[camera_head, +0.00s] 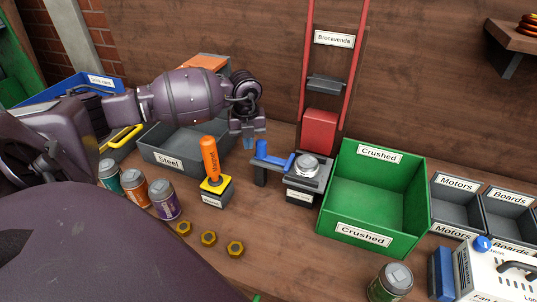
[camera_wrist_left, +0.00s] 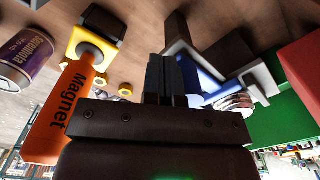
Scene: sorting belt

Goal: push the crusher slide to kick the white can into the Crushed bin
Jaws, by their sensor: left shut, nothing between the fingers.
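The blue crusher slide (camera_head: 274,160) lies on its dark support, pointing at the crusher's base; it also shows in the left wrist view (camera_wrist_left: 208,84). The white can (camera_head: 306,166) looks like a flat, silvery disc on the crusher base, beside the slide's right end; the wrist view shows it too (camera_wrist_left: 233,103). The green Crushed bin (camera_head: 346,221) stands just right of the base and looks empty. My left gripper (camera_head: 250,142) points down, shut and empty, just left of and above the slide's outer end. My right gripper is out of view.
The red press block (camera_head: 319,131) stands behind the can. An orange Magnet handle (camera_head: 210,160) stands upright left of the slide. The grey Steel bin (camera_head: 168,160) lies behind it. Several cans and brass nuts (camera_head: 208,239) sit at the front left.

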